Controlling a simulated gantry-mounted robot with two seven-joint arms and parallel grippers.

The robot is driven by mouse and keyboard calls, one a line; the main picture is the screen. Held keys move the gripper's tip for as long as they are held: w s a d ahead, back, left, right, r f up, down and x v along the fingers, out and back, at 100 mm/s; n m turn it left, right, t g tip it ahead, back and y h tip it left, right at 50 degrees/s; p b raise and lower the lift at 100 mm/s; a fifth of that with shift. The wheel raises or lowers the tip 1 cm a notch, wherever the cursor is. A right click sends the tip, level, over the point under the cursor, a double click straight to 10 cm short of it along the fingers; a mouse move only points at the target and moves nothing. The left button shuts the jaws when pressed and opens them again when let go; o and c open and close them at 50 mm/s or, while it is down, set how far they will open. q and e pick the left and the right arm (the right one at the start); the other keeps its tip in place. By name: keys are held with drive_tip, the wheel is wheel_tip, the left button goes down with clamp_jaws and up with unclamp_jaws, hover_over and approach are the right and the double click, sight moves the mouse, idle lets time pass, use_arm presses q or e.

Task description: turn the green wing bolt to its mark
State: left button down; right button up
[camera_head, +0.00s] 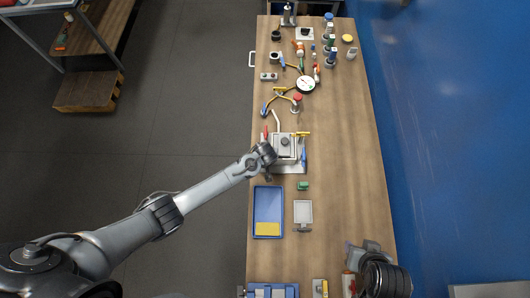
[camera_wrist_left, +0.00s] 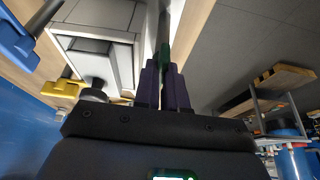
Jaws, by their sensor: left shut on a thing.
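My left gripper (camera_head: 267,165) is at the left side of a grey cell block (camera_head: 285,146) on the bench. In the left wrist view its two dark purple fingers (camera_wrist_left: 166,88) are shut on the green wing bolt (camera_wrist_left: 165,53), which shows between and beyond the fingertips. The bolt is hidden by the hand in the head view, and I cannot make out its mark. My right arm's dark end (camera_head: 385,279) is at the bottom right; its fingers cannot be made out.
A yellow handle (camera_head: 302,134) and a blue one (camera_head: 303,158) stick out of the block. A small green piece (camera_head: 303,185), a blue tray (camera_head: 268,199) with a yellow pad and a grey tray (camera_head: 303,212) lie nearer. A round gauge (camera_head: 306,85) and bottles stand beyond.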

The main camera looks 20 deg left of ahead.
use_arm(q)
drive_tip(key=shift+s+a+f, duration=0.1)
drive_tip(key=shift+a+f, duration=0.05)
drive_tip(key=shift+f, duration=0.1)
drive_tip(key=c, duration=1.2)
unclamp_jaws()
drive_tip(key=shift+r, duration=0.15)
drive_tip(key=v, duration=1)
drive_tip(key=shift+d+r+b, duration=0.2)
drive_tip(key=shift+r+b, duration=0.15)
drive_tip(key=shift+r, duration=0.05)
drive_tip(key=shift+f, duration=0.1)
